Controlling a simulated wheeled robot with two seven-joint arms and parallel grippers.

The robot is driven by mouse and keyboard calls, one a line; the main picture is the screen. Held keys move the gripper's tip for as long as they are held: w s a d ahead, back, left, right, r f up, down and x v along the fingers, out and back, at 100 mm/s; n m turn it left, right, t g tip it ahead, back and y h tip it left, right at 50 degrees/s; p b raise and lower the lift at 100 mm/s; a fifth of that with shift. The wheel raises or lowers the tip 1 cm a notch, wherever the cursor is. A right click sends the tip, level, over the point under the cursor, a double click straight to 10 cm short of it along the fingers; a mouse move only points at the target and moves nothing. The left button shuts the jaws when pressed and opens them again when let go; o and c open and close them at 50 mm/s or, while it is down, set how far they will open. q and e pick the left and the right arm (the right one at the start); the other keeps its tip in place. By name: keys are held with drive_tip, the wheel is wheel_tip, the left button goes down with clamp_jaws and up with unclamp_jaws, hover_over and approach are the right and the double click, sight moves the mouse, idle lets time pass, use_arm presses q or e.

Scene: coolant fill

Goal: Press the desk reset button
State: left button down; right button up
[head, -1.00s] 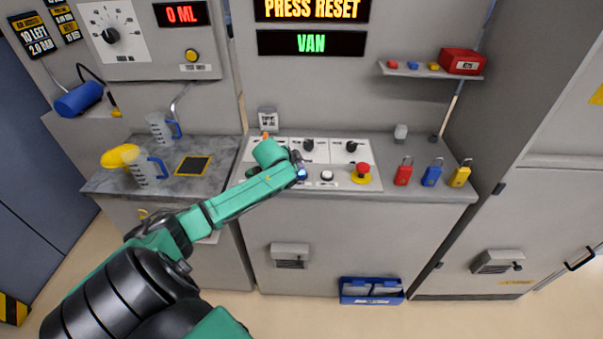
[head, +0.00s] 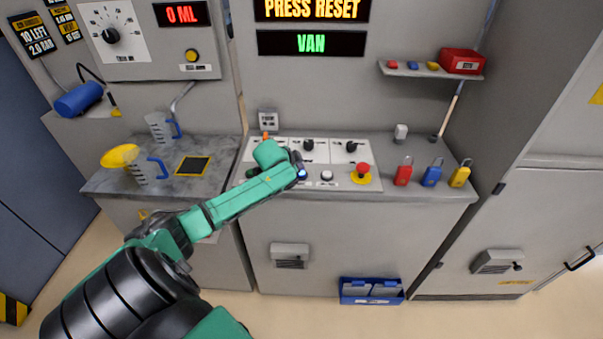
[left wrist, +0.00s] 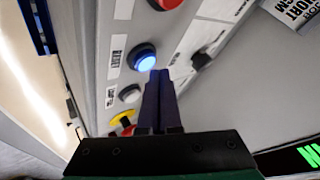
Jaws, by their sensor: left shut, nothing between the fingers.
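The desk reset button (left wrist: 142,57) is a blue, lit round button with a white label beside it in the left wrist view. In the head view only a blue glint of it (head: 302,174) shows at the tip of my left gripper. My left gripper (left wrist: 159,73) is shut and empty, its fingertips right beside the button's lower right edge in the wrist view. I cannot tell whether they touch it. In the head view the left gripper (head: 298,166) is low over the desk panel. My right gripper is not in view.
A white button (head: 327,176) and a red emergency stop on yellow (head: 362,171) sit to the right on the panel. Black knobs (head: 308,145) are behind. Red, blue and yellow padlocks (head: 431,173) stand farther right. The display (head: 311,9) reads PRESS RESET.

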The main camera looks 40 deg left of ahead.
sight(299, 175)
use_arm(q)
drive_tip(key=shift+f, duration=0.3)
drive_tip(key=shift+f, duration=0.55)
idle(0.7)
drive_tip(key=shift+r+p, duration=0.9)
drive_tip(key=shift+r, duration=0.05)
wheel_tip(299, 175, up, 5)
drive_tip(key=p, duration=0.5)
drive_tip(key=shift+r+p, duration=0.1)
drive_tip(key=shift+p, duration=0.25)
